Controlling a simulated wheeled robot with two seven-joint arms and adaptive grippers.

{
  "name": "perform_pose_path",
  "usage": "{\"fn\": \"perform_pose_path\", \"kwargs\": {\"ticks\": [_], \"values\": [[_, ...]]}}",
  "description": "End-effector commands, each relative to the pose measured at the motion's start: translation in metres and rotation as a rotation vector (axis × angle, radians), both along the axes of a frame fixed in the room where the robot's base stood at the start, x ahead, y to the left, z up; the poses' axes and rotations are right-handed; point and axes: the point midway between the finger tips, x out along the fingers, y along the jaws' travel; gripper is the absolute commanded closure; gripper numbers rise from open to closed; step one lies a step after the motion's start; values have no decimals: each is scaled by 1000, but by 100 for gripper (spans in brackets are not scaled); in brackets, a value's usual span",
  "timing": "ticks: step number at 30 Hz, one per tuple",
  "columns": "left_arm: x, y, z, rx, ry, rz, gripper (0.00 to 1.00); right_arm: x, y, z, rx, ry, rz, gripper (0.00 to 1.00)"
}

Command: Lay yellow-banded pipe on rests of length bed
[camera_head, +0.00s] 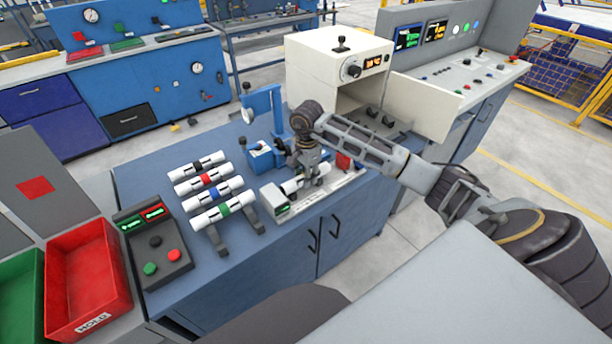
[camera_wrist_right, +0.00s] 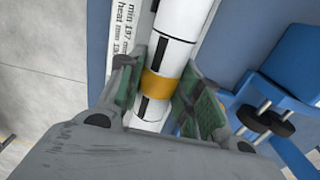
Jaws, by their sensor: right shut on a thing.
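The yellow-banded pipe (camera_wrist_right: 178,40) is white with black marks and a yellow band, and runs lengthwise between my right fingers in the wrist view. My right gripper (camera_wrist_right: 160,98) is shut on it around the yellow band. In the head view my right gripper (camera_head: 312,180) points down over the length bed (camera_head: 330,197). The pipe (camera_head: 291,187) shows there partly, low over the bed and along it. The gripper hides its middle, and I cannot tell whether it touches the rests. A printed scale plate (camera_wrist_right: 124,38) lies beside the pipe. My left gripper is out of view.
A rack (camera_head: 224,240) left of the bed holds several white pipes with other band colours. A blue press (camera_head: 264,115) stands behind the bed. A white oven (camera_head: 330,60) has its door (camera_head: 425,105) open. A button box (camera_head: 155,258) and a red bin (camera_head: 88,285) stand left.

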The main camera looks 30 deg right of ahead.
Motion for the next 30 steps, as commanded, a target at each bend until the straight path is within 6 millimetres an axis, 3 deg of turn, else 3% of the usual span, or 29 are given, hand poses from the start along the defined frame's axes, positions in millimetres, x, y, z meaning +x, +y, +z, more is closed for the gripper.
{"fn": "perform_pose_path", "kwargs": {"ticks": [28,29,30], "values": [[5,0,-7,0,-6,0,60,0,0,-9,0,0,0,91],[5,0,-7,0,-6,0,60,0,0,-9,0,0,0,64],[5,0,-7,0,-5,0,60,0,0,-9,0,0,0,59]]}}
